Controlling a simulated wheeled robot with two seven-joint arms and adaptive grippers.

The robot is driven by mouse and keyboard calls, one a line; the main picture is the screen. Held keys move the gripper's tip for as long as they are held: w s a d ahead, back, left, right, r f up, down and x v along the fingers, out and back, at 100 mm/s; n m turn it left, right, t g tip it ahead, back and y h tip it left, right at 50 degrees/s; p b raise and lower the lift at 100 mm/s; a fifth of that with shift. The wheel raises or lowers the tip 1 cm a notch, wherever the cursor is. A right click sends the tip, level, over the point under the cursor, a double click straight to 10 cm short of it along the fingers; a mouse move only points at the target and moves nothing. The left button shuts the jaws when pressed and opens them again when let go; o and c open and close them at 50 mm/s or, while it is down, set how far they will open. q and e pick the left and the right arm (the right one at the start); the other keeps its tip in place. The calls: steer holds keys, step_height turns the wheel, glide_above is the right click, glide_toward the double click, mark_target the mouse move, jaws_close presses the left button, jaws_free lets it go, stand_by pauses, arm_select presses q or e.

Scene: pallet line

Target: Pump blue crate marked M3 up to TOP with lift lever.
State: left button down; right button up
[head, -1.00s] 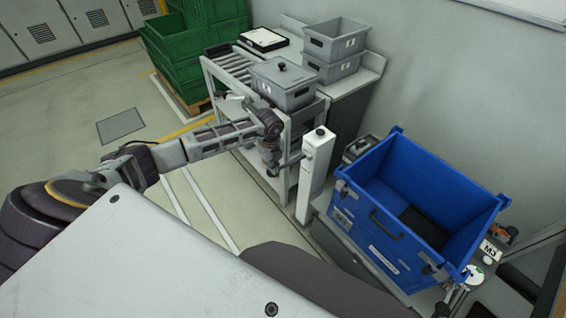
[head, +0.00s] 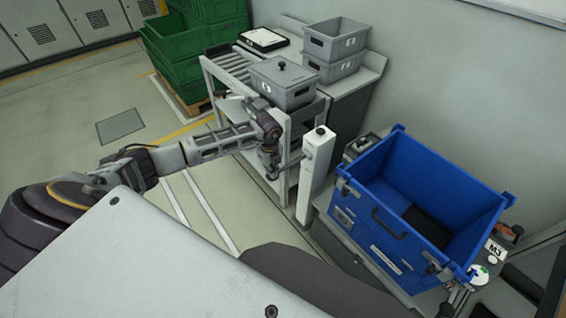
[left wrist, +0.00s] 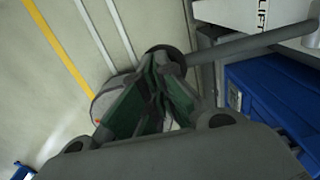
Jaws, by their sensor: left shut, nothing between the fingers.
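The blue crate (head: 405,238) stands on a lift platform at the right in the head view, open at the top, with a dark item (head: 428,222) inside. The white lift post (head: 317,165) stands left of the crate. A lever (head: 291,162) reaches left from it; its bar (left wrist: 245,44) crosses the left wrist view. My left gripper (head: 268,168) is at the lever's outer end. Its fingers (left wrist: 158,85) are shut with nothing between them, close by the dark lever end. Contact is unclear. No TOP mark is readable.
A roller rack (head: 228,68) with a lidded grey box (head: 283,82) stands behind my left arm. Stacked grey bins (head: 335,45) are on the bench behind. Green crates (head: 195,45) stand at the back left. The floor at the left is clear.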

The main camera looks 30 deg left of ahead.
arm_select(q)
steer(key=shift+s+f, duration=0.1)
steer(key=shift+f, duration=0.4)
arm_select(e)
steer(key=shift+d+f, duration=0.25)
steer(key=shift+d, duration=0.05)
steer(key=shift+a, duration=0.15)
arm_select(q)
steer(key=shift+f+b, duration=0.4)
steer(key=shift+f, duration=0.5)
arm_select(e)
steer(key=shift+a+f, duration=0.5)
steer(key=shift+a, duration=0.05)
steer(key=shift+d, duration=0.15)
